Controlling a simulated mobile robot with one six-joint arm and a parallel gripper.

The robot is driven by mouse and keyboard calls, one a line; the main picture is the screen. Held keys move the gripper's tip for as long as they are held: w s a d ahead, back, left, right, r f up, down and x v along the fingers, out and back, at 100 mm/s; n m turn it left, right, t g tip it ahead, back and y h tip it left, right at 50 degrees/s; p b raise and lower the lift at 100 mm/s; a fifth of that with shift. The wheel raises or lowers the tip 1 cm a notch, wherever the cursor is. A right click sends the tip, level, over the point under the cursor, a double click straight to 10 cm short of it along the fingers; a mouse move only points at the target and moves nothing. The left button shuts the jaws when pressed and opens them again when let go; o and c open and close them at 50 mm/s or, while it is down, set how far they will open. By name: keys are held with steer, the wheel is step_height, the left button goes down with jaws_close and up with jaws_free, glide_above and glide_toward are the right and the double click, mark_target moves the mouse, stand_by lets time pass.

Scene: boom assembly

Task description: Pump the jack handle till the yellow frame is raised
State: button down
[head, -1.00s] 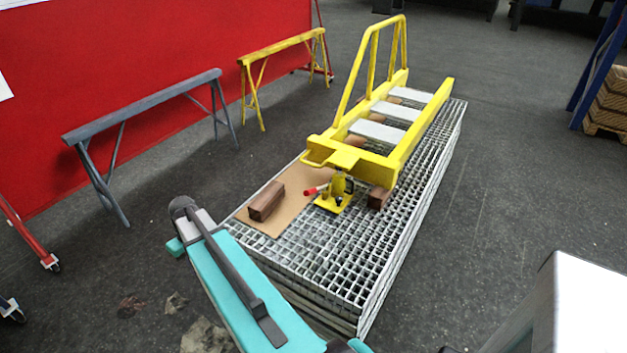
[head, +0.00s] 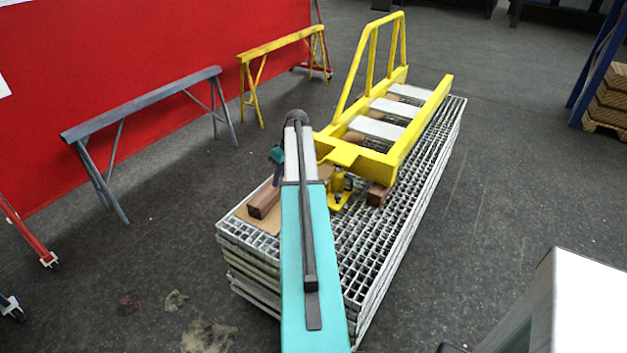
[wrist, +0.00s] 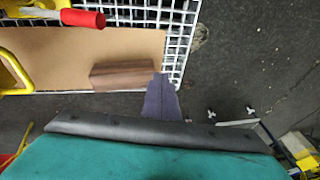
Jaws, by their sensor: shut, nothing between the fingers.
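The yellow frame (head: 400,150) lies along the grating stack, its near end over a small yellow jack (head: 340,188). A brown block (head: 377,194) stands beside the jack under the frame; I cannot tell if there is a gap above it. The jack handle's red grip (wrist: 82,18) shows at the top left of the wrist view; in the head view my arm hides it. My gripper (wrist: 163,97) is shut and empty, apart from the red grip, with its tip over the end of a loose brown block (wrist: 123,75). In the head view my arm mostly hides the gripper.
The loose block lies on a cardboard sheet (wrist: 60,50) on the grating stack (head: 375,270). A grey sawhorse (head: 145,102) and a yellow sawhorse (head: 280,46) stand to the left before a red wall.

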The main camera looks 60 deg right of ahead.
steer(key=s+d+r, duration=0.3)
steer(key=s+d, duration=0.3)
steer(key=d, duration=0.1)
steer(key=s+d+r+t, duration=0.1)
steer(key=s+d+r, duration=0.3)
steer(key=s+d, duration=0.2)
steer(key=shift+d+r+h, duration=0.15)
steer(key=shift+d+h, duration=0.15)
steer(key=shift+d, duration=0.9)
steer(key=a+p+x, duration=0.1)
steer(key=p+x, duration=0.4)
steer(key=x, duration=0.8)
steer(key=shift+a+f, duration=0.2)
steer(key=shift+f, duration=0.15)
steer(key=shift+s+f+b, duration=0.15)
steer(key=shift+b, duration=0.2)
